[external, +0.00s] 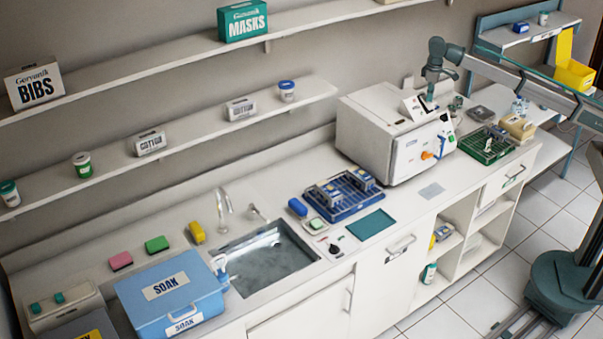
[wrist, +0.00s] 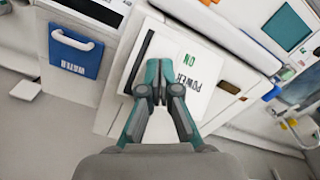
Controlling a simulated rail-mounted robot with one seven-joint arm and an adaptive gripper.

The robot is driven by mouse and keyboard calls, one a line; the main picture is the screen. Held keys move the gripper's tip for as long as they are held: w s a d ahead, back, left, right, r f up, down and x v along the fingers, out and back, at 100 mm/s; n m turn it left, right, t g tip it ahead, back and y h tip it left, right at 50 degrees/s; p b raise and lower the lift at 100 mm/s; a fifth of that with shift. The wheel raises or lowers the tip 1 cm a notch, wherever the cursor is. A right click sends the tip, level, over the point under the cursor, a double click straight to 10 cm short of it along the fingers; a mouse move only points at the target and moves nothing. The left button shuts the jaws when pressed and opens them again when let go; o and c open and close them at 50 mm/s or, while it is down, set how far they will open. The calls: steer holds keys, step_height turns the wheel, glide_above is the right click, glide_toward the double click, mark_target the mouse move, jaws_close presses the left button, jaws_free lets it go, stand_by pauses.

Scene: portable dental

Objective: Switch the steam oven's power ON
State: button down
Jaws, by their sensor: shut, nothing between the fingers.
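The steam oven (external: 378,135) is a white box on the counter, with an orange handle (external: 428,155) on its front. A small white sign (external: 413,108) stands on its top. In the wrist view the sign (wrist: 201,88) reads POWER ON, with ON in green.
A blue holder marked WATER (wrist: 76,52) shows beside the oven in the wrist view. A green rack (external: 486,146) stands to the oven's right, a blue rack (external: 345,212) to its left. A shelf (external: 200,118) runs along the wall.

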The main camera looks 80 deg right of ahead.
mark_target(429, 103)
steer(key=shift+f, duration=0.45)
steer(key=shift+r, duration=0.1)
steer(key=shift+r+p, duration=0.75)
steer(key=shift+r, duration=2.65)
